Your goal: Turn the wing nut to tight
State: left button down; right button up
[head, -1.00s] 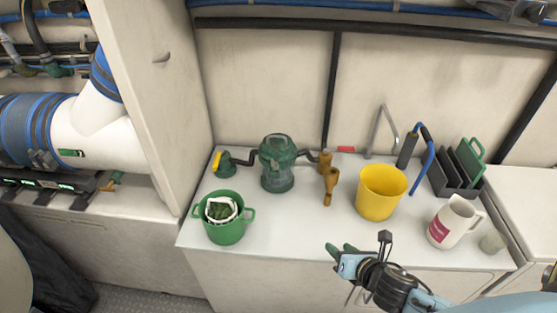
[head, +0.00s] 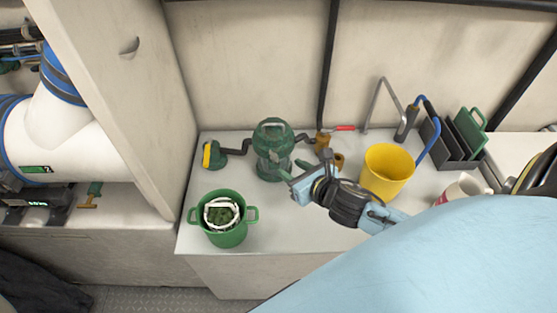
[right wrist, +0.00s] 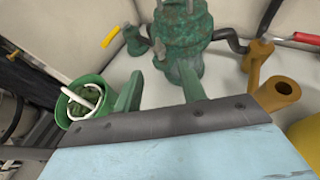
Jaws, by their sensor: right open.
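A weathered green strainer-like housing (head: 273,150) stands upright on the white counter, with dark pipes on both sides. It also shows in the right wrist view (right wrist: 186,42), its top cut off there. My right gripper (head: 293,171) is open, just in front and to the right of the housing's lower part. In the right wrist view its two green fingers (right wrist: 160,88) are apart with nothing between them, pointing toward the housing. My left gripper is not in view.
A green bucket (head: 226,237) stands at the front left of the counter. A yellow bucket (head: 388,171) is right of my gripper. A yellow-handled valve (head: 213,155) is left of the housing, a red-handled one (head: 323,141) right. A brass fitting (right wrist: 280,92) lies close by.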

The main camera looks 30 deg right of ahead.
aim_at(278, 161)
jog(key=x, duration=0.6)
jog(key=shift+s+b, duration=0.1)
jog(key=shift+b, duration=0.2)
jog(key=shift+w+f, duration=0.3)
jog(key=shift+w, duration=0.2)
grip_shut()
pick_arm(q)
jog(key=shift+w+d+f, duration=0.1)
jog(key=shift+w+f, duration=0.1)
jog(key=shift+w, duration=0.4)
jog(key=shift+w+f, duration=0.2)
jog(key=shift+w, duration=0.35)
pick_arm(e)
jog(key=shift+a, duration=0.1)
